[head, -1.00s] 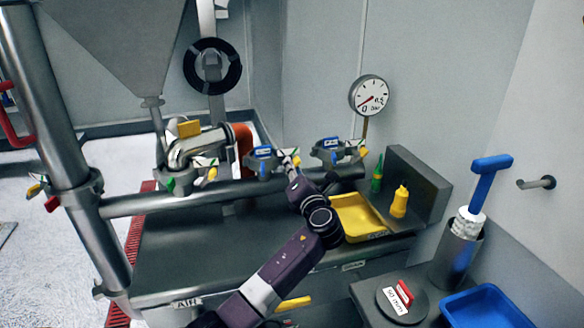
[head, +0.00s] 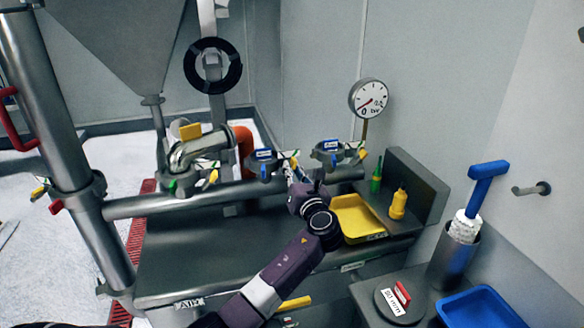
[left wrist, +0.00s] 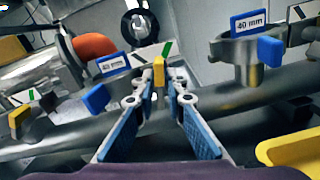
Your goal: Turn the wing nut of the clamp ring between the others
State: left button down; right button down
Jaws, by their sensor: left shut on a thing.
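Three clamp rings sit along the grey pipe. The middle clamp ring (head: 263,165) carries a blue label, which reads 40 mm in the left wrist view (left wrist: 112,64), and a blue tab (left wrist: 96,98). Its yellow wing nut (left wrist: 159,70) stands between the fingertips of my left gripper (left wrist: 159,78). The gripper is shut on it, at the ring's right side in the head view (head: 291,172). The left clamp ring (head: 183,184) has a yellow wing nut (left wrist: 18,121). The right clamp ring (head: 328,154) has a blue label (left wrist: 249,22) and blue tab (left wrist: 271,51). My right gripper is out of view.
A yellow tray (head: 356,216), a green bottle (head: 376,178) and a yellow bottle (head: 398,205) stand right of my left arm. A pressure gauge (head: 368,98) rises behind. A blue-handled brush (head: 484,185) and a blue bin (head: 482,310) are at the right.

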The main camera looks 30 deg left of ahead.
pick_arm(q)
jog(key=n, duration=0.5)
jog(key=shift+f+n+b, duration=0.1)
jog(key=shift+n+b, duration=0.3)
jog(key=n+b, duration=0.2)
jog(key=n, duration=0.3)
jog(key=shift+n, duration=0.3)
jog(key=c, duration=2.1)
grip_release()
jog(key=shift+d, duration=0.1)
